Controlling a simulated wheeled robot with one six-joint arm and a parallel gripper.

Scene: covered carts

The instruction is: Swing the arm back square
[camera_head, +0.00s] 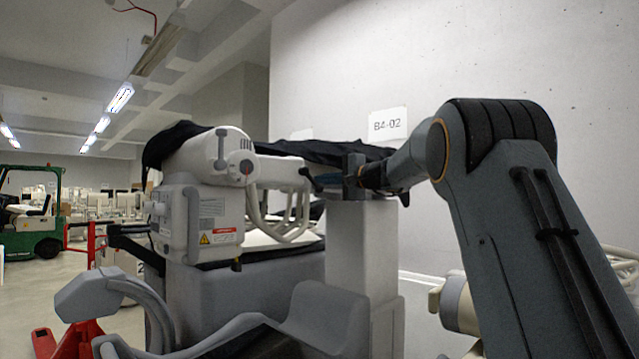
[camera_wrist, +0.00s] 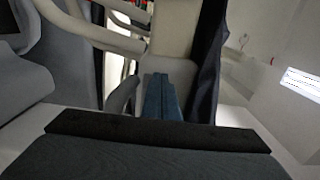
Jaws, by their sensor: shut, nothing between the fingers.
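A white and grey machine (camera_head: 200,215) stands left of centre in the head view, with a black cover (camera_head: 180,138) draped over its top. A short white arm (camera_head: 275,170) reaches rightward from its upper body, above curved white rails (camera_head: 290,215). My gripper (camera_head: 322,181) comes in from the right at the free end of that arm; I cannot tell if they touch. In the wrist view, my gripper's blue fingers (camera_wrist: 161,98) are together with nothing between them. A pale part (camera_wrist: 172,30) lies beyond the tips, and dark cloth (camera_wrist: 206,65) hangs just to their right.
A wall with a B4-02 sign (camera_head: 388,124) rises behind the machine. A red pallet jack (camera_head: 75,342) stands at lower left and a green forklift (camera_head: 35,225) farther back. Pale tubing and parts (camera_head: 622,265) show at the right. Open floor shows at far left.

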